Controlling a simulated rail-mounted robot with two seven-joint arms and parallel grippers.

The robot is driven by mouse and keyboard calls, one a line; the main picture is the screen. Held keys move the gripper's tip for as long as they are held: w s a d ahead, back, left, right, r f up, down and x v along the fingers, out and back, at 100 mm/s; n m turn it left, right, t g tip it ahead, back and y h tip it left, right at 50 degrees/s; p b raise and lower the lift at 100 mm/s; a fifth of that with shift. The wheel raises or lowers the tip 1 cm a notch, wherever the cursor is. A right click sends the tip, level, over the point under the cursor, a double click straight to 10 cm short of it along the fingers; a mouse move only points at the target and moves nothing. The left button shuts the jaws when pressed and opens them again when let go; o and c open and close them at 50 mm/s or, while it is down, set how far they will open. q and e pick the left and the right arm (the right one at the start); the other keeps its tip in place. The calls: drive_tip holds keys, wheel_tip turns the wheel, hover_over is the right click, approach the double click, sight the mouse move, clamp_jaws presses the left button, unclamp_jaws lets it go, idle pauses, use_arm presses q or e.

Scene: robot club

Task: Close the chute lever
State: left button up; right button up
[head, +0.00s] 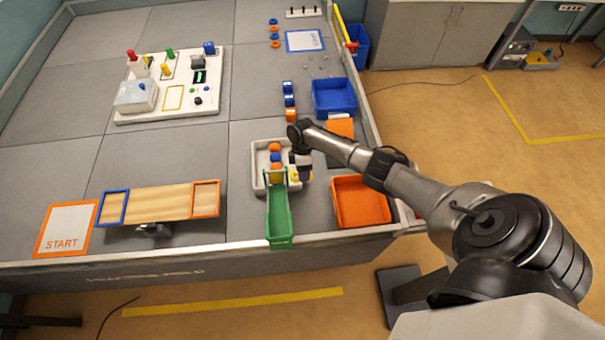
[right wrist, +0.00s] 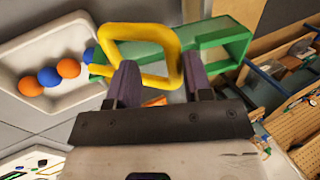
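The chute is a green trough (head: 279,222) that runs from the white ball tray (head: 256,181) over the table's front edge. Its lever is a yellow loop (right wrist: 107,33), upright at the tray end of the green trough (right wrist: 238,42) in the right wrist view. My right gripper (head: 304,178) points down over the right part of the tray, beside the lever. In the right wrist view its two fingers (right wrist: 160,75) stand apart, with the loop's lower part in front of and between the tips. I cannot tell whether they touch it. My left gripper is not in view.
Orange and blue balls (right wrist: 49,76) lie in a row in the tray. An orange bin (head: 360,203) and a blue bin (head: 334,98) stand to the right. A wooden seesaw plank (head: 160,203) is at left. A white switch board (head: 205,103) sits farther back.

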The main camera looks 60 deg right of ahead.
drive_tip(key=shift+s, duration=0.15)
drive_tip(key=b+v, duration=0.1)
drive_tip(key=v, duration=1.2)
drive_tip(key=shift+r+b, duration=0.3)
drive_tip(key=shift+b, duration=0.05)
idle(0.4)
